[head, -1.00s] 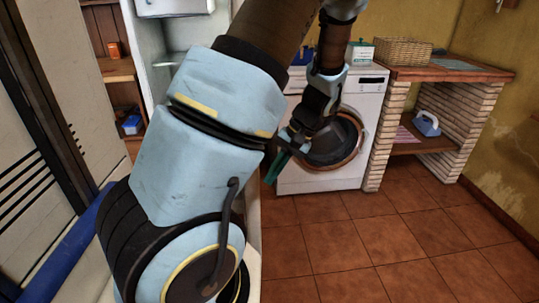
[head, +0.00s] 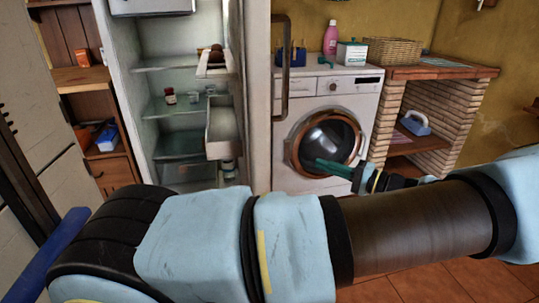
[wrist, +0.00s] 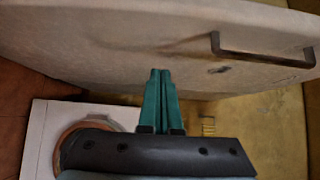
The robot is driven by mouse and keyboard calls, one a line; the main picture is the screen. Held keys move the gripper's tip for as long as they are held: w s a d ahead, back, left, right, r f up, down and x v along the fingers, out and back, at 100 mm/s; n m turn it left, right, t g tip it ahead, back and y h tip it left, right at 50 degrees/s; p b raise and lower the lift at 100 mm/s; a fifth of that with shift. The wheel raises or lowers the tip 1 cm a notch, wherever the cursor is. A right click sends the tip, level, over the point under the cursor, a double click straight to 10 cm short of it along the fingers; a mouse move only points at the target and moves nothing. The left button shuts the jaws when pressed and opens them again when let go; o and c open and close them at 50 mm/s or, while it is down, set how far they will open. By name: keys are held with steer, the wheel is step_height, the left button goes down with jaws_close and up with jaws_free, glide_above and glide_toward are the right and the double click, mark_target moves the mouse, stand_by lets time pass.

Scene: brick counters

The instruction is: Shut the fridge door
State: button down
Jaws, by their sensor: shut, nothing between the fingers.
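The fridge (head: 175,105) stands open at the left of the head view, its shelves showing. Its door (head: 258,100) is swung out, seen nearly edge-on, with bins on the inner side and a dark handle (head: 284,70) on the outer side. My gripper (head: 322,163) is to the right of the door, on its outer side, in front of the washing machine. In the wrist view my gripper (wrist: 160,72) has its teal fingers together and empty, pointing at the pale outer face of the door (wrist: 110,45). The handle (wrist: 262,55) is to their right. I cannot tell whether the fingertips touch the door.
A washing machine (head: 335,105) stands right of the fridge door. A brick counter (head: 437,73) with a basket (head: 397,51) is further right. A wooden shelf unit (head: 95,130) is left of the fridge. My arm covers much of the floor; tiles (head: 450,283) show at lower right.

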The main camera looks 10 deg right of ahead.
steer(key=s+a+p+x, duration=0.2)
steer(key=x, duration=1.1)
steer(key=shift+s, duration=0.15)
